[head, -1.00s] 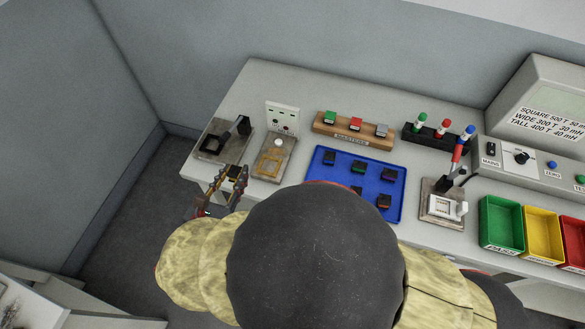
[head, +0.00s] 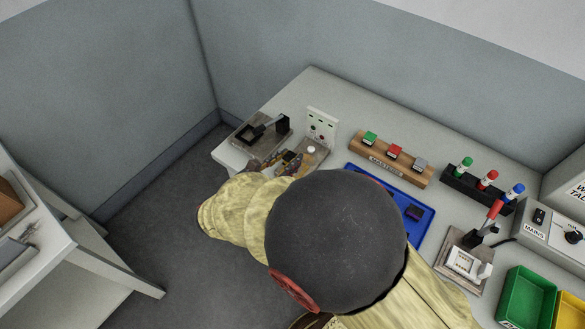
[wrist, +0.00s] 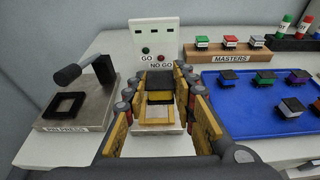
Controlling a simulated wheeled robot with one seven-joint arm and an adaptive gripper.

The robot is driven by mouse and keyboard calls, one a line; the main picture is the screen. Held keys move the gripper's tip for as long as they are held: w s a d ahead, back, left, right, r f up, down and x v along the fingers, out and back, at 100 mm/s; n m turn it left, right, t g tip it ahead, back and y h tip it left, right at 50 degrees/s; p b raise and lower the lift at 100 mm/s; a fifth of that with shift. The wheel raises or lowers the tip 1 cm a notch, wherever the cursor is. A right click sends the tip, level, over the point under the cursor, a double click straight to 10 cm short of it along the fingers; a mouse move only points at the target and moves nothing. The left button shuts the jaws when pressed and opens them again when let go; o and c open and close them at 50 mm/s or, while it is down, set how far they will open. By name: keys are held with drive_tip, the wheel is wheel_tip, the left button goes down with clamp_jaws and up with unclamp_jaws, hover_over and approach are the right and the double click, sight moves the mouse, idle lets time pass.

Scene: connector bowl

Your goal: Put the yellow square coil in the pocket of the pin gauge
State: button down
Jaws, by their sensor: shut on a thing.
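My gripper (wrist: 159,98) is shut on the yellow square coil (wrist: 159,97), a small black part with a yellow band, held between the fingertips. The pin gauge (wrist: 158,130) is a grey plate with a yellow-edged pocket, below and behind the fingers in the wrist view. Its GO / NO GO panel (wrist: 153,43) stands upright behind. In the head view my gripper (head: 285,161) is over the pin gauge (head: 320,157), with the coil small between the fingers. The fingers and coil hide much of the pocket, and I cannot tell whether the coil touches it.
A press (wrist: 70,108) with a black lever and square frame stands left of the gauge. A blue tray (wrist: 215,120) with several coloured parts lies to the right. A wooden masters block (wrist: 230,52) stands behind the tray. The bench's left edge is close.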

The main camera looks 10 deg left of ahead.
drive_tip(key=w+f, duration=0.1)
drive_tip(key=f, duration=0.1)
drive_tip(key=w+f+b, duration=0.1)
drive_tip(key=w+f, duration=0.1)
drive_tip(key=shift+w+d, duration=0.1)
drive_tip(key=shift+d, duration=0.05)
drive_tip(key=shift+w+f+b, duration=0.15)
drive_tip(key=shift+f+b, duration=0.35)
drive_tip(key=shift+f, duration=0.4)
drive_tip(key=shift+w+f+b, duration=0.1)
drive_tip(key=shift+f+b, duration=0.4)
drive_tip(key=shift+f, duration=0.35)
drive_tip(key=shift+f, duration=0.2)
drive_tip(key=c, duration=1.5)
unclamp_jaws()
drive_tip(key=shift+o, duration=0.2)
